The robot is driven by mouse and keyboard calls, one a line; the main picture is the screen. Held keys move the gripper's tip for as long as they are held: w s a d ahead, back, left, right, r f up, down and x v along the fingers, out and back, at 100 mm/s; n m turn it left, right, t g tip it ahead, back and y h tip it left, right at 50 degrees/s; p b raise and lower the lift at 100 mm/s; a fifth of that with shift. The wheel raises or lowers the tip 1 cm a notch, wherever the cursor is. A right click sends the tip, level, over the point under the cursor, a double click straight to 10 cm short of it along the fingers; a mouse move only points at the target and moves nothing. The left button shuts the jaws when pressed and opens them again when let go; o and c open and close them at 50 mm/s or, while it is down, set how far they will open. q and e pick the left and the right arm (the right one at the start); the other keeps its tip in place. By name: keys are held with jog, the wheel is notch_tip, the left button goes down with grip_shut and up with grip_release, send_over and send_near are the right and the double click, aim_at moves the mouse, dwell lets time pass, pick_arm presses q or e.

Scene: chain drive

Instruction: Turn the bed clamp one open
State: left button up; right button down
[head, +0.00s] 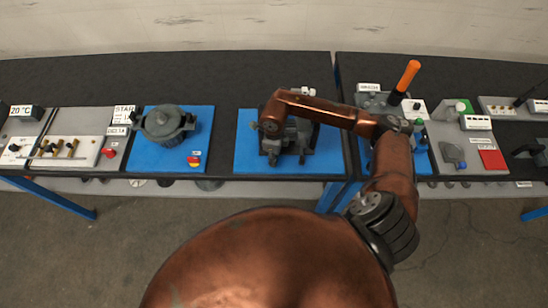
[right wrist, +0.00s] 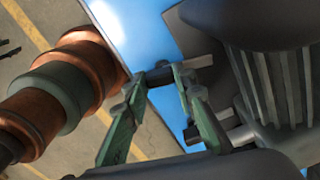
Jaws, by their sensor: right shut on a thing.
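My right arm comes in from the right in the head view and reaches over a dark grey machine (head: 298,160) on a blue base plate (head: 246,166). Its hand is at the machine's left side. In the right wrist view the green fingers of my right gripper (right wrist: 162,77) are shut on a short dark bar (right wrist: 160,75), which looks like the handle of bed clamp one. The bar sits beside the grey ribbed machine body, above the edge of the blue plate. I cannot tell how far the clamp is turned. My left gripper is not in view.
A grey round lidded vessel (head: 164,123) stands on another blue plate at the left. A lever with an orange grip (head: 408,76) rises to the right of my forearm. Bare dark tabletop (head: 225,100) lies between the two blue plates.

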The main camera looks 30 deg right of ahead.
jog(key=m+b, duration=0.1)
jog(key=m, duration=0.2)
jog(key=shift+w+m, duration=0.1)
jog(key=shift+m, duration=0.3)
jog(key=m, duration=0.3)
jog(key=shift+w+m, duration=0.1)
jog(key=shift+m, duration=0.2)
jog(key=m, duration=0.3)
jog(key=shift+m+b, duration=0.3)
jog(key=shift+b, duration=0.1)
jog(key=shift+w+m, duration=0.15)
jog(key=shift+m, duration=1.95)
jog(key=c, duration=1.6)
grip_release()
notch_tip(320, 180, up, 12)
